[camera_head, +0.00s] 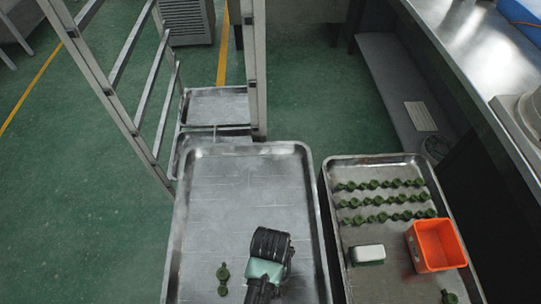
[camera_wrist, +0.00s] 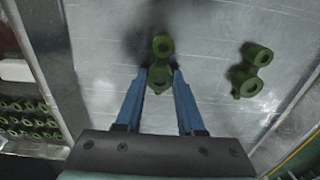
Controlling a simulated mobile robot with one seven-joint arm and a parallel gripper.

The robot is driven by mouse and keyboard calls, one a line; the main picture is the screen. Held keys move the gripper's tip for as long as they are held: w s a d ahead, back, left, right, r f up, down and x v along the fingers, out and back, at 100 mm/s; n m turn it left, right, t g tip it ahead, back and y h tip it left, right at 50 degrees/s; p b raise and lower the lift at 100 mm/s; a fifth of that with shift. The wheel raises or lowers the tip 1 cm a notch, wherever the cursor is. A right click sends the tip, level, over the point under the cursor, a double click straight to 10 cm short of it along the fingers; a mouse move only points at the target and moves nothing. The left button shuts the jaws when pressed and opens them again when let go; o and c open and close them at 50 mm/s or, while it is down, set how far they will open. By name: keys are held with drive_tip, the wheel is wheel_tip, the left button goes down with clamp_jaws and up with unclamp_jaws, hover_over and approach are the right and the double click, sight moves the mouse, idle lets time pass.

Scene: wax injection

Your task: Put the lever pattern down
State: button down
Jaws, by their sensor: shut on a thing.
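My gripper (camera_wrist: 160,78) has its two blue fingers shut on a green lever pattern (camera_wrist: 162,46), which has two ring-shaped ends. The pattern is over the large left metal tray (camera_head: 240,170); I cannot tell whether it touches the tray's surface. In the head view my arm's end hides the held pattern and the fingertips. A second green lever pattern (camera_head: 223,279) lies on the same tray, left of my gripper. It also shows in the wrist view (camera_wrist: 256,56), to the right of the held one and apart from it.
The right tray (camera_head: 388,159) holds rows of green patterns (camera_head: 380,201), an orange bin (camera_head: 435,246) and a white block (camera_head: 368,254). A metal rack (camera_head: 256,70) stands behind the left tray. The far part of the left tray is bare.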

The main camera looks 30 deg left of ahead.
drive_tip(key=c, duration=0.5)
unclamp_jaws()
drive_tip(key=shift+f, duration=0.1)
wheel_tip(320, 180, up, 12)
drive_tip(key=shift+r+p, duration=0.15)
drive_tip(key=shift+p, duration=0.5)
